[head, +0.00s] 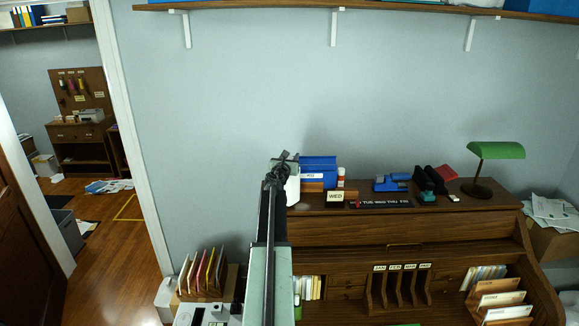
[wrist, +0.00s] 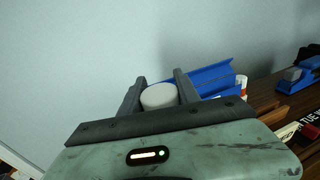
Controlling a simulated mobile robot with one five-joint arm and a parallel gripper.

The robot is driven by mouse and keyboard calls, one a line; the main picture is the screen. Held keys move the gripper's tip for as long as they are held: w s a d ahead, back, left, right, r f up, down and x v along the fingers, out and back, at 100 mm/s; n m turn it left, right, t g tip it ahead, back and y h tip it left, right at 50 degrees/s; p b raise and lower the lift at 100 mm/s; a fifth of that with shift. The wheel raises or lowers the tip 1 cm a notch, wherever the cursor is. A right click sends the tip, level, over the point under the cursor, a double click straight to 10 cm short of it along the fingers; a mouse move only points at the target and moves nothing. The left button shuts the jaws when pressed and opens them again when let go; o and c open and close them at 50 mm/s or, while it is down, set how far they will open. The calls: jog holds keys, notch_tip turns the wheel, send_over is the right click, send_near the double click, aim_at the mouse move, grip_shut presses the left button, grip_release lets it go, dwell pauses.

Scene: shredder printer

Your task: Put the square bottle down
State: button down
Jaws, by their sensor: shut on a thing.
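My gripper (wrist: 160,92) is shut on a pale bottle (wrist: 159,96); the wrist view shows its round, light grey top between the two dark fingers. In the head view the white side of the bottle (head: 292,188) shows just right of my gripper (head: 284,160), at the left end of the desk's top. The gripper hides part of the bottle. I cannot tell whether its base touches the desk top (head: 440,203).
A blue tray (head: 318,170) stands close to the right of the bottle, with a white-and-red item (head: 341,177) beside it. A wall is behind.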

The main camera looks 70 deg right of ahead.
jog(key=shift+f, duration=0.6)
jog(key=c, duration=0.9)
grip_release()
send_over(289, 180)
jog(key=a, duration=0.5)
jog(key=shift+w+d+r+p, duration=0.2)
jog(key=shift+w+r+p, duration=0.1)
jog(key=shift+r+p, duration=0.15)
